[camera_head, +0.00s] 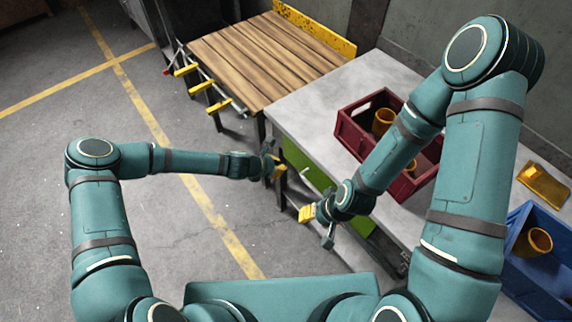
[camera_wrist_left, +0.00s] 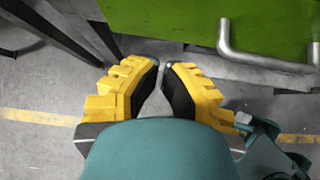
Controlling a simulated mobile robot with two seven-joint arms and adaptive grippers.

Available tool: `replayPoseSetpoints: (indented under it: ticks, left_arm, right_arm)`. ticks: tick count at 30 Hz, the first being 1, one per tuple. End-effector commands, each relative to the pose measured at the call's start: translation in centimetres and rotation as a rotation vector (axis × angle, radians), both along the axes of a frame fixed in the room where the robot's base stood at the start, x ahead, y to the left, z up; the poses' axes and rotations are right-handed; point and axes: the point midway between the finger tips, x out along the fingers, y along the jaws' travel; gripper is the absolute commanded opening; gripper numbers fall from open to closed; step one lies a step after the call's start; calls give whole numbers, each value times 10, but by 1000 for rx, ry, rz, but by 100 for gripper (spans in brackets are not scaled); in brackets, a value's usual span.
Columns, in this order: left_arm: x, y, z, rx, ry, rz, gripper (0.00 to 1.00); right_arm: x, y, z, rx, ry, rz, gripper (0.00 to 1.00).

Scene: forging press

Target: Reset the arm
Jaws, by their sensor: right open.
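My left gripper (camera_head: 274,167) hangs in front of the workbench, beside the green panel. In the left wrist view its yellow fingers with dark pads (camera_wrist_left: 162,72) lean toward each other, tips close together. I see nothing held between them, but I cannot tell whether it is open or shut. My right gripper (camera_head: 315,220) is open and empty, lower and to the right, also in front of the workbench. Both arms are bent at the elbow. The right forearm passes in front of the red crate (camera_head: 350,118).
The grey workbench (camera_head: 297,110) carries the red crate with orange cups (camera_head: 383,121). A blue bin (camera_head: 521,272) with an orange cup (camera_head: 538,240) and a yellow piece (camera_head: 543,185) are at right. A wooden-topped table (camera_head: 262,55) stands behind. The floor at left is clear.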

Motion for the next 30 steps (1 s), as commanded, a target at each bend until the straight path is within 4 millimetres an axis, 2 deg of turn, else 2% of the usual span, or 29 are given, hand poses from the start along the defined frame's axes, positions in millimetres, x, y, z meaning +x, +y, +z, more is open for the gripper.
replayPoseSetpoints:
  ticks: [3,9,15,23,26,29,30]
  left_arm:
    - [-11,17,21,2,-1,1,0]
    - [-24,35,44,2,-1,1,0]
    - [-31,43,53,1,0,1,0]
    - [-32,44,53,3,-1,-3,0]
    - [-42,40,52,52,-34,-78,0]
    - [-70,36,48,185,-134,-297,0]
    - [-86,36,47,256,-191,-422,0]
  right_arm:
    - [3,0,6,-1,-6,-3,47]
    - [4,-1,11,-2,-9,-7,47]
    - [5,-1,12,-2,-11,-7,47]
    - [5,-1,12,-2,-11,-7,47]
    - [5,-1,12,-2,-11,-7,47]
    - [5,-1,12,-2,-11,-7,47]
    - [5,-1,12,-2,-11,-7,47]
